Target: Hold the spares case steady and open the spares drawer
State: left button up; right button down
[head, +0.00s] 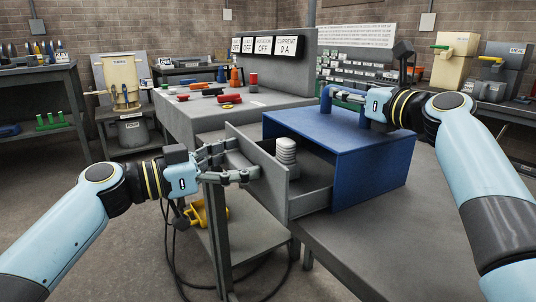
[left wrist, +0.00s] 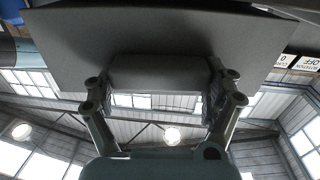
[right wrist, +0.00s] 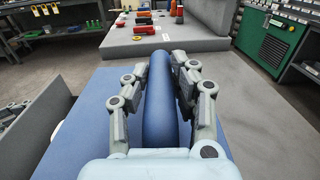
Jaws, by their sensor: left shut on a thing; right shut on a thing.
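The blue spares case (head: 372,165) stands on the grey bench. Its grey spares drawer (head: 310,203) is pulled well out towards the left, and a stack of pale round parts (head: 286,152) stands inside. My left gripper (head: 242,160) is at the drawer's front panel (head: 258,168), shut on the drawer handle (left wrist: 158,73), which shows between its fingers in the left wrist view. My right gripper (head: 345,98) is above the case top, shut on the blue case handle (head: 327,100). That handle also lies between both fingers in the right wrist view (right wrist: 160,105).
A grey bench (head: 195,115) with red and black parts stands behind the drawer. A lower shelf with a yellow part (head: 205,213) and hanging black cables is below the drawer. The bench top (head: 390,240) in front of the case is clear.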

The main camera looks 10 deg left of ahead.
pick_arm(q)
jog(key=v, duration=0.3)
jog(key=shift+f, duration=0.15)
pick_arm(e)
jog(key=shift+f, duration=0.55)
pick_arm(q)
jog(key=o, duration=1.5)
jog(key=shift+d, duration=0.1)
jog(key=v, duration=1.2)
jog(key=shift+w+r+p, duration=0.1)
jog(key=shift+r+p, duration=0.3)
jog(key=shift+r, duration=0.15)
pick_arm(e)
jog(key=shift+r, duration=0.5)
jog(key=c, duration=1)
grip_release()
jog(key=shift+w+r, duration=0.1)
